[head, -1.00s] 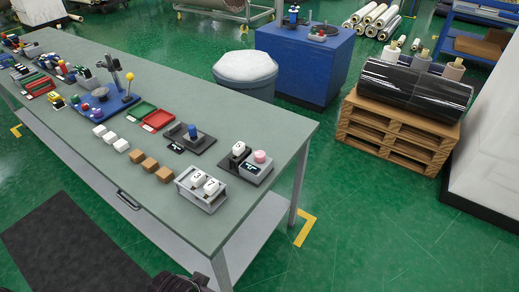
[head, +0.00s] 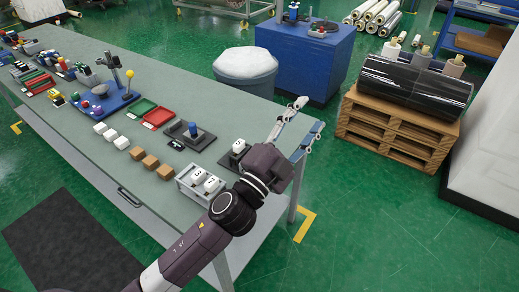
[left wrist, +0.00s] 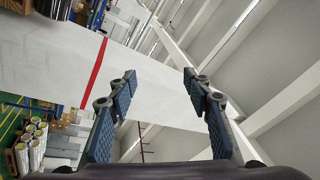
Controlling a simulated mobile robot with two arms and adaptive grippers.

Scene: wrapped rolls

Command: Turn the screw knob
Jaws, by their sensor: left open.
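On the grey-green workbench (head: 150,90), a blue upright knob (head: 193,129) stands on a dark plate with a small label. I cannot tell for certain whether it is the screw knob. My right gripper is not in view.
A grey holder with white numbered blocks (head: 203,178) sits beside my forearm. Brown blocks (head: 151,162), white blocks (head: 121,142) and a red tray (head: 159,118) lie farther left. A blue cabinet (head: 305,60) and a grey bin (head: 245,75) stand behind the bench.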

